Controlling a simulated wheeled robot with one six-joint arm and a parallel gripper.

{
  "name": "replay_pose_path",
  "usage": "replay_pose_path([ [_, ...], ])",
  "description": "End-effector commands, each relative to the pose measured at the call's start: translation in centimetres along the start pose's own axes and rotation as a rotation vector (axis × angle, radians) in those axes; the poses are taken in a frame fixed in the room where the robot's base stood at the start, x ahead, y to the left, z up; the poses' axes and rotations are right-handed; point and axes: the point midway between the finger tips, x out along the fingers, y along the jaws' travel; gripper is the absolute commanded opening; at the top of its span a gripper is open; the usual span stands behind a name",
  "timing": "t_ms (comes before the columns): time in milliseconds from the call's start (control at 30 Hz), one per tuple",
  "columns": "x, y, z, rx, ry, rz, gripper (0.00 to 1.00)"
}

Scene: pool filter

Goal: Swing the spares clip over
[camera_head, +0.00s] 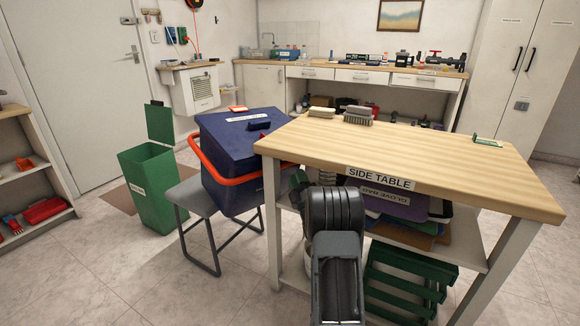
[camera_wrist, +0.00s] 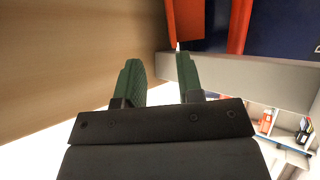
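A dark blue box (camera_head: 228,142) with a sloped lid stands on a grey folding stand, left of the side table. A thick orange bar (camera_head: 207,168), probably the spares clip, runs around its front and left side. The lid label is too small to read. In the wrist view, orange strips (camera_wrist: 240,22) and dark blue surfaces (camera_wrist: 207,28) show at the top right, beyond the fingers. My gripper (camera_wrist: 158,62) has green-padded fingers apart with nothing between them. In the head view my arm stands before the side table and the fingertips cannot be made out.
The side table (camera_head: 470,180) stands close to the box's right side; a brush (camera_head: 358,115) and a small green item (camera_head: 488,141) lie on it. A green bin (camera_head: 153,190) with a raised lid is left of the box. The floor in front of the stand is clear.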

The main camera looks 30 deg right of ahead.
Motion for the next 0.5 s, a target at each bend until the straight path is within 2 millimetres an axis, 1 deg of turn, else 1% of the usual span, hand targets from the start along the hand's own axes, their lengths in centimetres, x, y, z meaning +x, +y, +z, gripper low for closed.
replay_pose_path([
  [33,0.7,-0.8,0.2,0.0,0.003,0.002,0.34],
  [167,2.8,-2.0,0.5,0.001,0.003,0.002,0.34],
  [200,3.5,-1.8,0.5,0.001,0.004,0.003,0.34],
  [300,4.9,-1.7,0.5,0.0,0.001,0.002,0.34],
  [500,6.7,-1.7,0.5,0.001,0.0,0.0,0.34],
])
